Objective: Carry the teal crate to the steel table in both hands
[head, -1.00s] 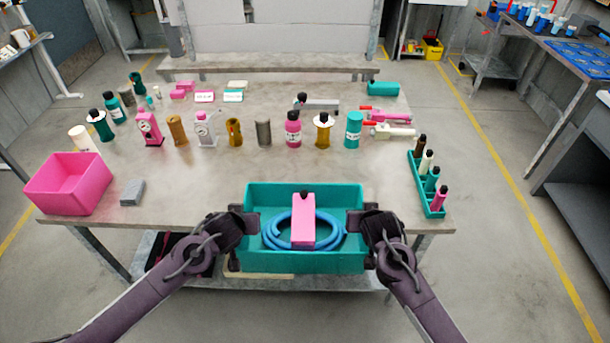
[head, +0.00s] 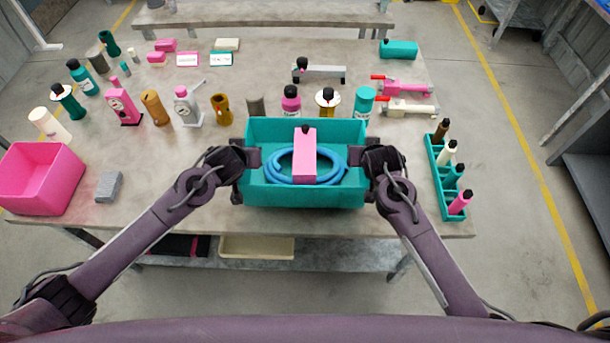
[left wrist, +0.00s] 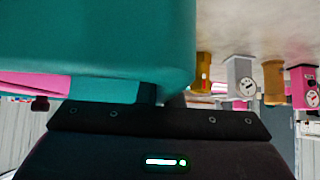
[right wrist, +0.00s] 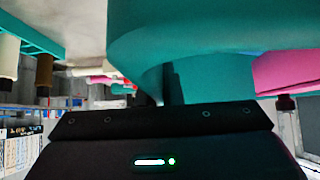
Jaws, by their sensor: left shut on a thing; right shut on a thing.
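The teal crate (head: 304,194) is held between my two grippers in the head view, level, over the front edge of the steel table (head: 340,70). Inside it lie a coiled blue hose (head: 330,178) and a pink block with a black knob (head: 305,158). My left gripper (head: 246,160) is shut on the crate's left end wall. My right gripper (head: 364,160) is shut on its right end wall. The crate's wall also fills much of the left wrist view (left wrist: 100,35) and the right wrist view (right wrist: 200,25). Whether its underside touches the tabletop is hidden.
Several bottles and gauges stand just behind the crate, including a pink bottle (head: 291,102). A pink bin (head: 40,180) and grey block (head: 109,186) are left. A teal rack of bottles (head: 434,175) is right. Bare tabletop shows on both sides of the crate.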

